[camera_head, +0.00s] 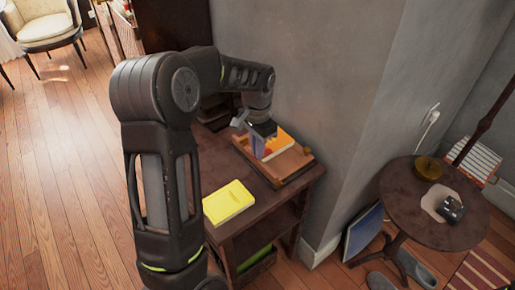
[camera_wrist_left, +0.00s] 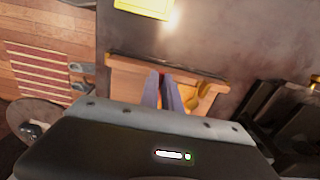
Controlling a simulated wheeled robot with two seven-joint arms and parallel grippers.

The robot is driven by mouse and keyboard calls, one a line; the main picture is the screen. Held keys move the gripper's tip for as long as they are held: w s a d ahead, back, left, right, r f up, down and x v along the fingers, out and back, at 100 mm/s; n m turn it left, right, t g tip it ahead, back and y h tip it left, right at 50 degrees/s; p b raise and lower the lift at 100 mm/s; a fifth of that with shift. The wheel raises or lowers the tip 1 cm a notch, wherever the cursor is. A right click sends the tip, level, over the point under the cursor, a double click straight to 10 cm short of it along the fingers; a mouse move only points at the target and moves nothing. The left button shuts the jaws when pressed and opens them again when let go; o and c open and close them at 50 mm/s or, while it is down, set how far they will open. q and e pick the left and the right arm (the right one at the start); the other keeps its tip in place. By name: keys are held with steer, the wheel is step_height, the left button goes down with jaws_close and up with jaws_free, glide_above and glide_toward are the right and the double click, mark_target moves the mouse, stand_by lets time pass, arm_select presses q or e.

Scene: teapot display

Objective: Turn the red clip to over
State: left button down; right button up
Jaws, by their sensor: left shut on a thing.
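My left gripper (camera_head: 259,153) points down into a wooden tray (camera_head: 296,166) on the small dark table. In the left wrist view its two bluish-grey fingers (camera_wrist_left: 162,78) are close together. A small bit of red, seemingly the red clip (camera_wrist_left: 163,72), shows at the fingertips, and the gripper is shut on it. Most of the clip is hidden by the fingers, and I cannot tell which side is up. It cannot be made out in the head view. My right gripper is not in view.
An orange and yellow item (camera_head: 281,142) lies in the tray, beside the fingers. A yellow book (camera_head: 228,202) lies on the table's near end. A grey wall (camera_head: 320,80) rises close behind. A round table (camera_head: 400,205) stands at right.

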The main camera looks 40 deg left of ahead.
arm_select(q)
steer(key=c, duration=1.6)
jaws_free()
steer(key=shift+o, duration=0.2)
step_height(320, 180, up, 8)
steer(key=shift+f, duration=0.1)
